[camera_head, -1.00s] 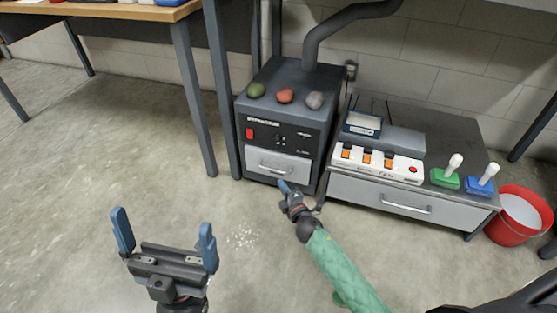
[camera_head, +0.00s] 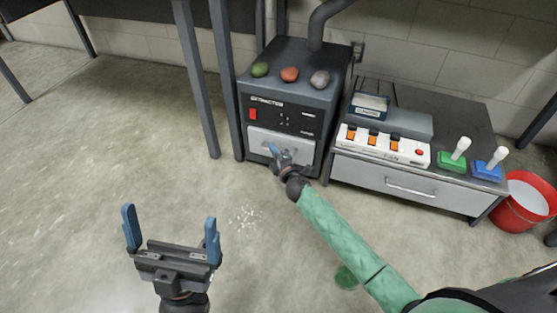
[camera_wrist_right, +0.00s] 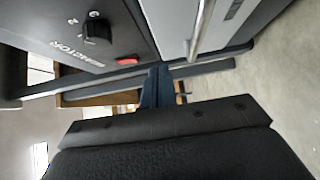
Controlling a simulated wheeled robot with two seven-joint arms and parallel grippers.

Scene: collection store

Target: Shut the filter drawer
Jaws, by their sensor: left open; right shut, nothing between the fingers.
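The filter drawer (camera_head: 258,137) is a light grey front with a metal handle, low in the dark extractor box (camera_head: 292,85). My right gripper (camera_head: 273,150) is shut and empty, with its fingertips in front of the drawer and covering part of the handle. The right wrist view shows the closed blue fingers (camera_wrist_right: 157,88) close to the light grey drawer front (camera_wrist_right: 172,22) and its handle bar (camera_wrist_right: 201,28). I cannot tell whether they touch, or how far the drawer stands out. My left gripper (camera_head: 170,217) is open and empty above the floor.
A grey cabinet (camera_head: 450,193) with its own drawer stands right of the extractor, carrying a switch panel (camera_head: 383,146). A red bucket (camera_head: 525,203) is at far right. Table legs (camera_head: 196,80) stand left of the extractor. Pale specks (camera_head: 243,217) lie on otherwise open floor.

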